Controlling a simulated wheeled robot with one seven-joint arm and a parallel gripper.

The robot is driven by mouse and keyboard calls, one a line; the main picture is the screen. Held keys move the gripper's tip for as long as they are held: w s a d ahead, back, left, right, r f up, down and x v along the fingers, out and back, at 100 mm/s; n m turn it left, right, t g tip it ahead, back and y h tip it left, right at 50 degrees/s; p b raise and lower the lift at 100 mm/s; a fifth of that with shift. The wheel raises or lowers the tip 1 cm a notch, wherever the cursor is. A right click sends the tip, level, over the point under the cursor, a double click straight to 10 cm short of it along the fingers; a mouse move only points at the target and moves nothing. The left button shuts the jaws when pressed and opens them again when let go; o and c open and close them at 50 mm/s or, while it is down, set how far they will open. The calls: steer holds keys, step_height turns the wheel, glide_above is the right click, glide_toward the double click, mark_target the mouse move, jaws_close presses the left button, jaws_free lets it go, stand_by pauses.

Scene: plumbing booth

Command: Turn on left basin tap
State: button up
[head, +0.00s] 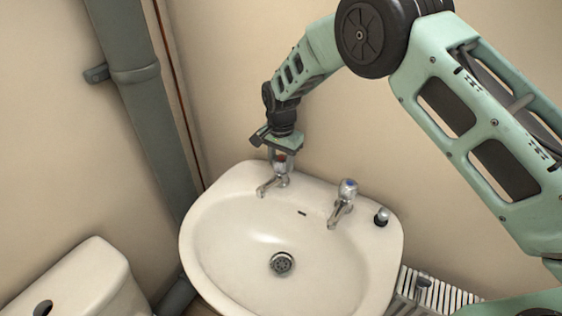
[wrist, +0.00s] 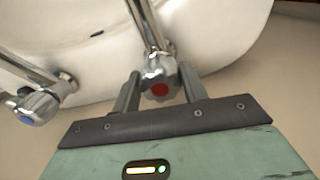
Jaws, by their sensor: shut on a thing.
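The left basin tap (head: 274,184) stands at the back left of the white basin (head: 225,252). It is chrome, and its handle carries a red cap, clear in the wrist view (wrist: 160,88). My gripper (head: 281,166) comes down on this tap from above. In the wrist view my gripper (wrist: 161,88) has one finger on each side of the red-capped handle and is shut on it. The spout points out over the bowl. I see no water stream from it.
The right tap (head: 343,200) with a blue cap stands close by, and a small black-and-chrome fitting (head: 382,217) sits right of it. A grey pipe (head: 135,85) runs down the wall at left. A white cistern (head: 80,285) is at lower left. The bowl is empty.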

mark_target(281, 158)
steer(key=n+b, duration=0.1)
steer(key=n, duration=0.4)
steer(key=shift+b, duration=0.3)
steer(key=n+b, duration=0.1)
steer(key=n, duration=1.5)
steer(key=shift+n, duration=0.4)
steer(key=o, duration=1)
step_height(281, 158, up, 18)
steer(key=b, duration=0.2)
steer(key=shift+f, duration=0.25)
